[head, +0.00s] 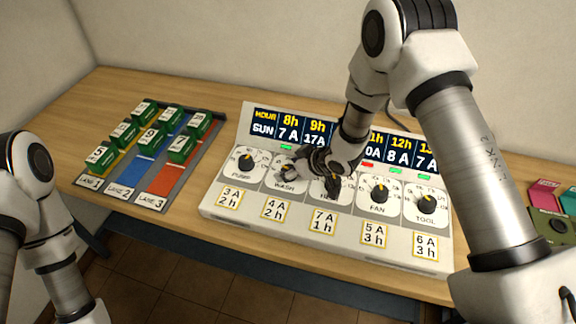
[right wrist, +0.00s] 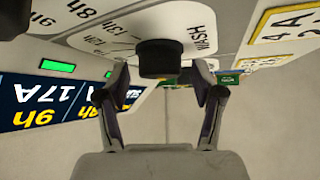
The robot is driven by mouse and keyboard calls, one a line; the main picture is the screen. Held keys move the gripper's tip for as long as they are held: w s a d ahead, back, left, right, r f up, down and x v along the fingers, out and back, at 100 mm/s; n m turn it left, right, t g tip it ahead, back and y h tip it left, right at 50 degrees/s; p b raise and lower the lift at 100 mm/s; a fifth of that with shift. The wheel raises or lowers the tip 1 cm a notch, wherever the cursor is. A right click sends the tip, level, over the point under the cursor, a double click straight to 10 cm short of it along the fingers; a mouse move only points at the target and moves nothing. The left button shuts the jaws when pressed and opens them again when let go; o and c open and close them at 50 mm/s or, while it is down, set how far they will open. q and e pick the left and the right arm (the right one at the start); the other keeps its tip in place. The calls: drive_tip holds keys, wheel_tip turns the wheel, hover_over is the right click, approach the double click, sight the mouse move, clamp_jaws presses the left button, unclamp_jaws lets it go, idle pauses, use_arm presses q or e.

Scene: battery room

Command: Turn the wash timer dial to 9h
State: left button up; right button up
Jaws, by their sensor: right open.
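The white timer panel (head: 240,196) has a row of black dials marked PUMP, WASH, FAN and TOOL, with one more hidden behind my gripper. The black wash dial (right wrist: 160,58) shows in the right wrist view, beside its upside-down WASH label and hour marks. My right gripper (head: 292,172) is at the wash dial, and it also shows in the right wrist view (right wrist: 157,80). It is open, with one fingertip on each side of the dial; I cannot tell whether they touch it. The dial's pointer is hidden. My left gripper is out of frame.
A display (head: 290,125) with hours and amps stands along the panel's back. Cards with amps and hours lie along its front. A lane rack (head: 155,172) with green blocks stands at left. Pink and green items (head: 545,195) lie at the right edge. Bare wood separates rack and panel.

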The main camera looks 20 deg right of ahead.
drive_tip(key=shift+w+a+f, duration=0.2)
drive_tip(key=shift+f, duration=0.1)
drive_tip(key=shift+w+f, duration=0.1)
drive_tip(key=shift+c, duration=0.6)
drive_tip(key=c, duration=1)
drive_tip(key=shift+f+m+t+h+b, duration=0.1)
drive_tip(key=shift+m+t+h+b, duration=0.2)
drive_tip(key=shift+m+h+b, duration=0.6)
drive_tip(key=shift+m+t+h+b, duration=0.4)
drive_tip(key=shift+m+h+b, duration=0.75)
drive_tip(key=shift+m, duration=0.95)
drive_tip(key=shift+h, duration=0.25)
